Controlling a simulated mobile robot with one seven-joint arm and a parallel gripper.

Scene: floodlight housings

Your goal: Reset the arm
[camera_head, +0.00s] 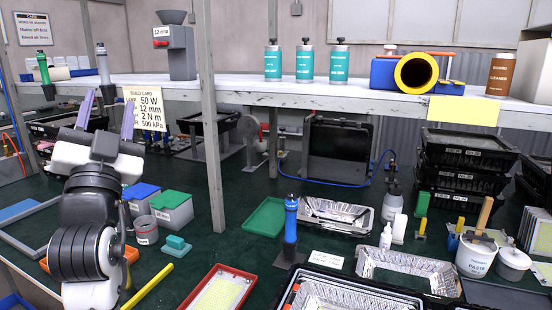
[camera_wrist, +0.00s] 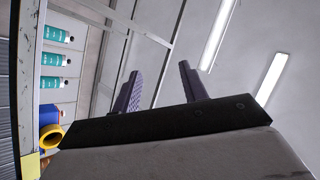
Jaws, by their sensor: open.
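My gripper (camera_head: 106,112) is at the left of the head view, raised above the green bench with its two purple-grey fingers pointing up. The fingers stand apart with nothing between them. In the wrist view my gripper (camera_wrist: 162,88) also shows two separate fingers, with only wall, window frame and ceiling behind them. My arm is folded upright below the gripper and hides part of the bench behind it.
A white shelf (camera_head: 350,93) spans the back on grey posts (camera_head: 210,130); the nearest post stands right of my gripper. Teal bottles (camera_head: 305,62) stand on it. A build card (camera_head: 146,107) hangs close beside the fingers. Grey boxes (camera_head: 172,212), a blue-topped tool (camera_head: 291,228) and metal housings (camera_head: 335,216) crowd the bench.

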